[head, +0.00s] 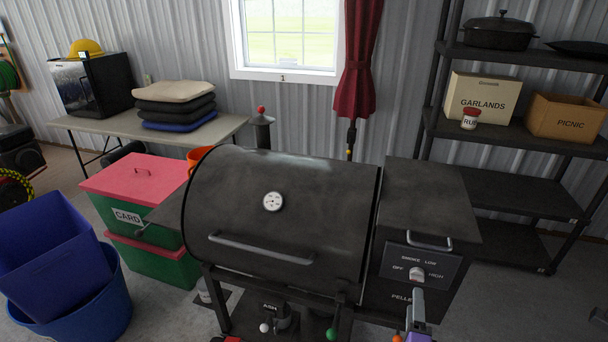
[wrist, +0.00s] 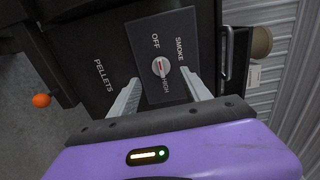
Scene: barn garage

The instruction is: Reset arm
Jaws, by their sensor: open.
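My gripper (wrist: 160,77) is open and empty, with its two grey fingers spread apart. In the wrist view they flank a white knob (wrist: 160,67) with a red mark on the smoker's control panel (wrist: 177,45). The panel reads OFF, SMOKE and HIGH there. In the head view, my gripper (head: 418,305) shows at the bottom, just below the same knob (head: 416,274). The fingers do not appear closed on the knob; the exact gap is unclear. The black smoker (head: 310,215) has its lid shut.
A black shelf rack (head: 510,190) stands right, holding GARLANDS (head: 483,88) and PICNIC (head: 565,124) boxes. A table (head: 205,137) with cushions (head: 175,104) stands behind left. Red-lidded green boxes (head: 150,262) and blue tubs (head: 95,315) occupy the left floor.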

